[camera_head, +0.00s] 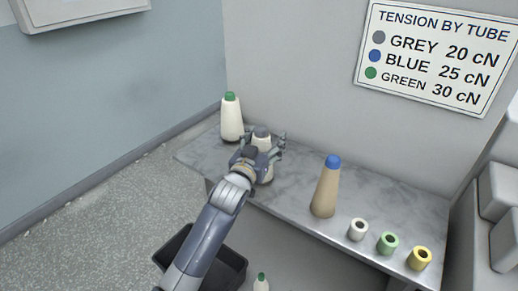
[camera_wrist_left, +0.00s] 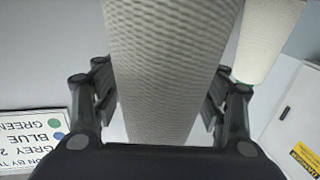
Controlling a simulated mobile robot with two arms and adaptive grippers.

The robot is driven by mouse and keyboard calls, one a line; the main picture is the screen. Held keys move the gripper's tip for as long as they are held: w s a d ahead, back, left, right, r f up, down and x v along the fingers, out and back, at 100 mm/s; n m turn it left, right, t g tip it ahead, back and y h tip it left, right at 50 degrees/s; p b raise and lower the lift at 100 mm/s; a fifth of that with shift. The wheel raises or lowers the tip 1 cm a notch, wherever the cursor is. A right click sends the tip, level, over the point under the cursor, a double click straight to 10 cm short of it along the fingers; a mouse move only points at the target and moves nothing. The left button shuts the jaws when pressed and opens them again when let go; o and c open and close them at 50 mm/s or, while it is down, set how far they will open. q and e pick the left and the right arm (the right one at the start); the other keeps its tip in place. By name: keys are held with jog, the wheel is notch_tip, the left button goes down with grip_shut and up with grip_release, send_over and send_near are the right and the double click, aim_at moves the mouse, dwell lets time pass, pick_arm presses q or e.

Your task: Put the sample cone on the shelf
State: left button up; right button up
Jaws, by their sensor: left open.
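A white cone with a grey tip (camera_head: 262,134) stands on the grey marbled shelf (camera_head: 290,190). My left gripper (camera_head: 263,152) is open around it, hiding part of its body. In the left wrist view this textured cone (camera_wrist_left: 165,65) fills the space between the open fingers (camera_wrist_left: 160,105); gaps show beside it. A white cone with a green tip (camera_head: 231,120) stands to its left, and a tan cone with a blue tip (camera_head: 325,188) to its right. I cannot tell which cone is called the sample. My right gripper is not in view.
White, green and yellow tubes (camera_head: 358,230) (camera_head: 388,243) (camera_head: 419,258) stand at the shelf's right. A dark bin (camera_head: 232,268) and another green-tipped cone (camera_head: 261,285) are below the front edge. A tension sign (camera_head: 437,55) hangs on the wall. Shelf between grey-tipped and tan cones is clear.

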pick_arm(q)
jog(key=p+v, duration=0.6)
jog(key=v, duration=0.5)
jog(key=shift+s+a+p, duration=0.15)
jog(key=shift+s+p, duration=0.15)
jog(key=s+a+f+g+y, duration=0.1)
jog(key=s+a+f+g, duration=0.45)
jog(key=f, duration=0.85)
jog(key=s+a+f+n+y, duration=0.1)
jog(key=s+a+f+y, duration=0.1)
jog(key=s+f, duration=0.9)
jog(key=s+a+f+g+y, duration=0.1)
jog(key=s+a+f+g, duration=0.25)
jog(key=f, duration=1.45)
jog(key=s+a+f+g, duration=0.2)
jog(key=s+f, duration=0.3)
jog(key=s, duration=0.6)
jog(key=s+a+f+g+y, duration=0.1)
jog(key=s+a+f, duration=0.3)
jog(key=s, duration=0.6)
jog(key=s+a+f+g+y, duration=0.1)
jog(key=s+a+f+g, duration=0.2)
jog(key=s+f, duration=0.5)
jog(key=s+g, duration=0.1)
jog(key=s, duration=0.2)
jog(key=shift+s+n, duration=0.3)
jog(key=shift+s, duration=0.05)
